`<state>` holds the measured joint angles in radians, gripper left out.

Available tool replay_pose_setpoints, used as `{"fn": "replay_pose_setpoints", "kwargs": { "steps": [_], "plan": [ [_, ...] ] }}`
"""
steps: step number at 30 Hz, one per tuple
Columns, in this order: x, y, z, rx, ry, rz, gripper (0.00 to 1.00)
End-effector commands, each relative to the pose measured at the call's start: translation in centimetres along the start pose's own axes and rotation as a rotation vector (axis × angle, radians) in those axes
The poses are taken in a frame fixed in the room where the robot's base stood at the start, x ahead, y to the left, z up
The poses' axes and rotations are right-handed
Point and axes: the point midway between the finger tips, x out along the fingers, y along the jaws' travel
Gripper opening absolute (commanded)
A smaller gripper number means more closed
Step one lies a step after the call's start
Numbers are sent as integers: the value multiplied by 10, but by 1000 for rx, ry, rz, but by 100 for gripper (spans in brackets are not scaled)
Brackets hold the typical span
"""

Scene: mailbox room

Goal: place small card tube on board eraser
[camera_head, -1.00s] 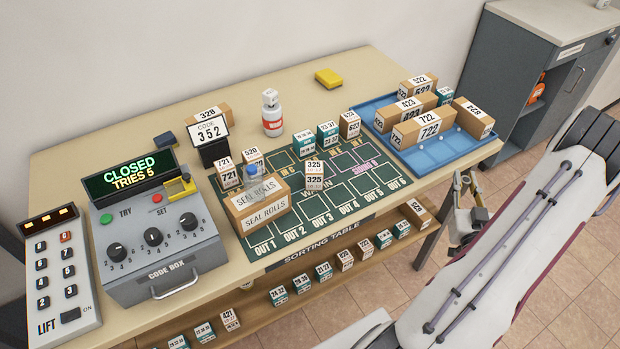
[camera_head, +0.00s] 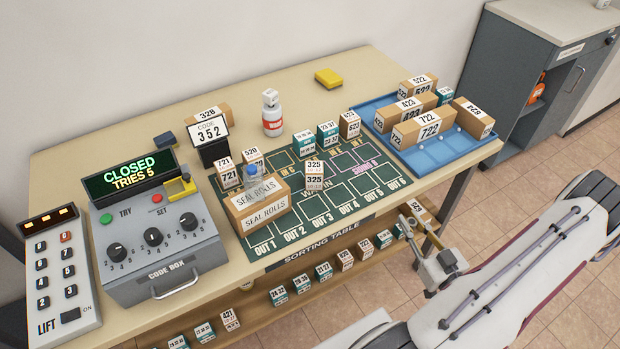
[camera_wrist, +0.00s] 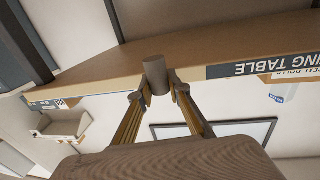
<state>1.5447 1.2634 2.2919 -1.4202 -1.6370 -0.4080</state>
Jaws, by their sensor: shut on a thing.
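My gripper (camera_wrist: 158,96) is shut on a short grey-brown cylinder, the small card tube (camera_wrist: 155,75), in the wrist view. The tube stands out between the two fingertips. In the head view my gripper (camera_head: 410,228) is at the front right edge of the sorting table, beside the lower shelf; the tube is too small to make out there. A small dark blue block (camera_head: 166,138) lies at the back left of the tabletop. A yellow block (camera_head: 328,77) lies at the back. I cannot tell for sure which block is the board eraser; both are far from my gripper.
Small boxes line the shelf below. The back of the tabletop is mostly clear.

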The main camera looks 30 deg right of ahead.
Motion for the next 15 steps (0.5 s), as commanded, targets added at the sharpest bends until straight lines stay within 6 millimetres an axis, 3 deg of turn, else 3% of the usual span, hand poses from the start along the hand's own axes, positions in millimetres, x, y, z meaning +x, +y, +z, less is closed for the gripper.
{"fn": "replay_pose_setpoints", "kwargs": {
  "steps": [3,6,15],
  "plan": [
    [4,-25,-15,-3,0,-81,8],
    [6,-38,-28,-3,0,-124,8],
    [8,-58,-65,-4,0,-206,8]
  ]
}}
